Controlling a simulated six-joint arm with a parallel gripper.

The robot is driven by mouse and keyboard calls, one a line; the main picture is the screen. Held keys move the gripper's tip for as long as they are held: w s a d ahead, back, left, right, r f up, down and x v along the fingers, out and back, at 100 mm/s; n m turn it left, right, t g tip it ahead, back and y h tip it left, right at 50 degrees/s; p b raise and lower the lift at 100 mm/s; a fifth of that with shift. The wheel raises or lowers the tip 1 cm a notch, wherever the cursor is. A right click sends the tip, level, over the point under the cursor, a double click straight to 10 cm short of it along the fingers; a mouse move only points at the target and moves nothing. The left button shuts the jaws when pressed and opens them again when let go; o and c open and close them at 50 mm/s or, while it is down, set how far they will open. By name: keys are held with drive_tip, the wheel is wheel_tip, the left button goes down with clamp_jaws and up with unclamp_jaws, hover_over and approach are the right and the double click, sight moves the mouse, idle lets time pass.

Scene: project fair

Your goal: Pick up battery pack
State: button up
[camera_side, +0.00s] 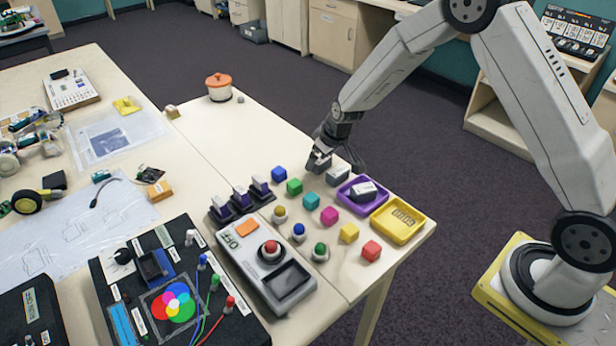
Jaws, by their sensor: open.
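My gripper (338,164) is open, low over the right-hand table, with its fingers pointing down and spread apart. A small grey block (338,179) sits on the table just below and between the fingertips; I cannot tell whether they touch it.
A yellow tray (417,232) adjoins the purple tray. A grey box with a red button (262,290) is nearer.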

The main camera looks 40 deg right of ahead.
drive_tip(key=shift+w+f, duration=0.2)
drive_tip(key=shift+f, duration=0.25)
drive_tip(key=c, duration=1.1)
drive_tip(key=shift+r, duration=0.2)
drive_tip(key=shift+r, duration=0.9)
drive_tip(key=shift+s+a+r, duration=0.1)
drive_tip(key=shift+s+r, duration=1.7)
drive_tip(key=shift+s, duration=0.55)
drive_tip(key=shift+s+a+r, duration=0.1)
drive_tip(key=shift+s+r, duration=1.75)
drive_tip(key=shift+s, duration=0.45)
drive_tip(key=shift+s+a+r, duration=0.1)
drive_tip(key=shift+s+r, duration=1.7)
drive_tip(key=shift+s, duration=0.55)
